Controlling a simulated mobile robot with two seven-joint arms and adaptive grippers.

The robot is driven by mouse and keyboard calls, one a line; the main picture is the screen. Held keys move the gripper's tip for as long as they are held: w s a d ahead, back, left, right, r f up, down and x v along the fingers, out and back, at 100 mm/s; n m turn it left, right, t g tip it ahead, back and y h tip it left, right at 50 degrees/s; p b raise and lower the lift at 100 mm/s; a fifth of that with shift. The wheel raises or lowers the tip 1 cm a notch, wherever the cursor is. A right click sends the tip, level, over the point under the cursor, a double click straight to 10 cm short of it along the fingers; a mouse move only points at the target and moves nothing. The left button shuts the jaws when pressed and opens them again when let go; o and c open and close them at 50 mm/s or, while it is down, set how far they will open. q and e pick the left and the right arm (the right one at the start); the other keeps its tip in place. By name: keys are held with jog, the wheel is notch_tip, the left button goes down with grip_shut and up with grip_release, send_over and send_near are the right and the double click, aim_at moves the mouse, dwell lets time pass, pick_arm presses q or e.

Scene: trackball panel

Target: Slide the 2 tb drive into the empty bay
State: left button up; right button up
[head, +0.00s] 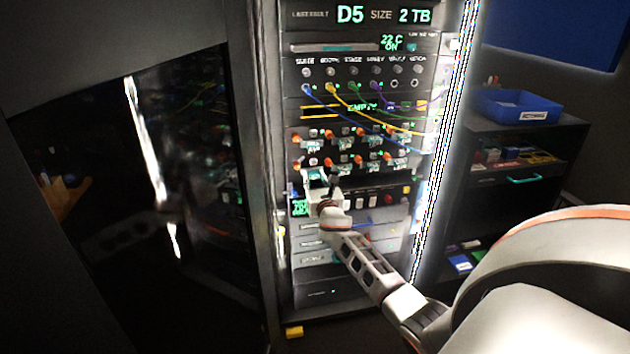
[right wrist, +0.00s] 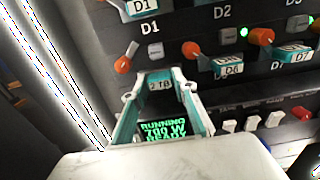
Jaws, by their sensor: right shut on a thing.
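My right gripper (head: 325,190) is in front of the rack's lower drive row in the head view. In the right wrist view its two teal-edged fingers (right wrist: 160,105) are shut on a drive with a "2 TB" label (right wrist: 160,85). The drive is at the left end of the lower row, below the D1 label and left of the D6 drive (right wrist: 230,68). The bay opening is hidden behind the drive and fingers; I cannot tell how deep the drive sits. The top display (head: 350,15) reads D5, size 2 TB. My left gripper is not in view.
Drives with orange latches fill both rows beside it, close to the fingers. A green display (right wrist: 165,130) and white switches (right wrist: 252,123) are below. Coloured cables (head: 345,105) hang above. A shelf with a blue bin (head: 515,107) stands to the right.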

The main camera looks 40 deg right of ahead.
jog(key=shift+w+d, duration=0.25)
jog(key=shift+w, duration=0.1)
jog(key=o, duration=1.2)
jog(key=shift+c, duration=0.2)
jog(key=v, duration=1.2)
jog(key=shift+r, duration=0.1)
